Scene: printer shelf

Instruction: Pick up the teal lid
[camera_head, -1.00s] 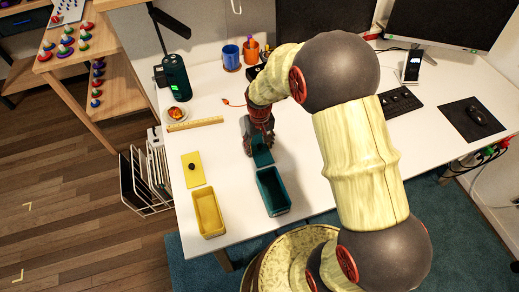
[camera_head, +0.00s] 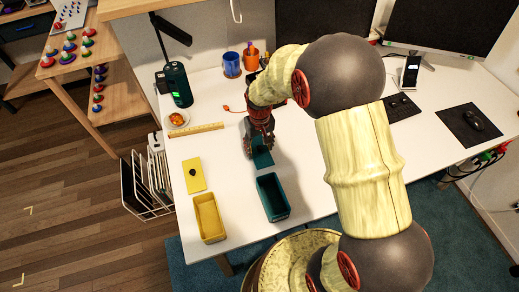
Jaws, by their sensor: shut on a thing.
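The teal lid (camera_head: 263,158) is a flat dark teal piece at the middle of the white desk, just behind the open teal box (camera_head: 272,197). My gripper (camera_head: 256,150) points down over the lid and is shut on it. The gripper covers the lid's far part and its handle. I cannot tell whether the lid is clear of the desk or still touching it.
A yellow box (camera_head: 209,218) and a yellow lid with a dark knob (camera_head: 194,175) are at the left. A keyboard (camera_head: 401,106) is at the right. The desk's front middle is clear.

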